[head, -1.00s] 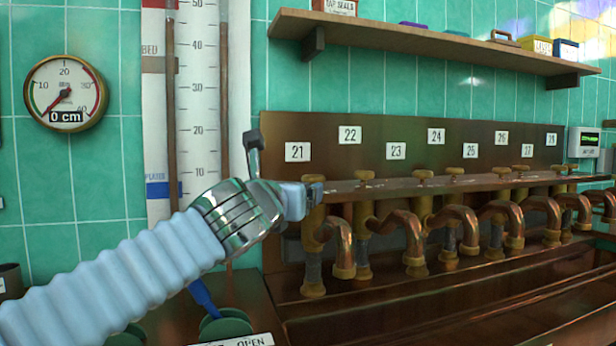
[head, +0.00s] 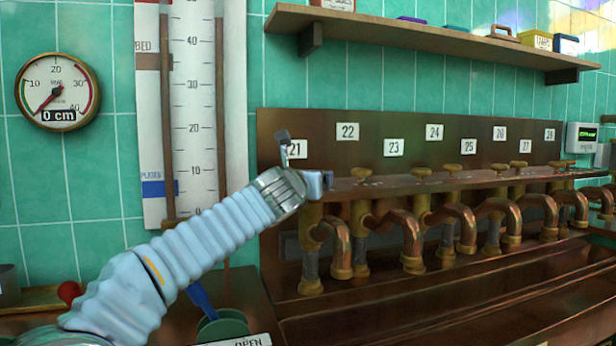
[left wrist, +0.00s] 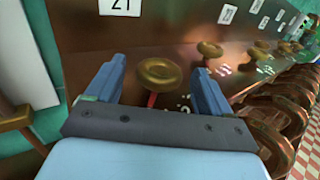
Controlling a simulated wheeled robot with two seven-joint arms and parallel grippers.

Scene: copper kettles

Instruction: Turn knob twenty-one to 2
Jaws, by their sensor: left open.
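Knob twenty-one (left wrist: 160,73) is a round brass knob on the copper ledge, below the plate marked 21 (left wrist: 121,6), in the left wrist view. My left gripper (left wrist: 159,68) is open, with one blue-grey finger on each side of the knob. I cannot tell whether the fingers touch it. A red pointer shows under the knob, and pale marks on the ledge are partly covered by the right finger. In the head view my left gripper (head: 320,183) is at the ledge's left end and hides the knob. The 21 plate (head: 296,149) shows just above it. My right gripper is out of view.
More brass knobs, such as the one under plate 22 (head: 361,174), line the ledge to the right, with curved copper pipes (head: 403,243) below. A wooden shelf (head: 420,38) hangs above. A round gauge (head: 58,91) reading 0 cm is on the tiled wall.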

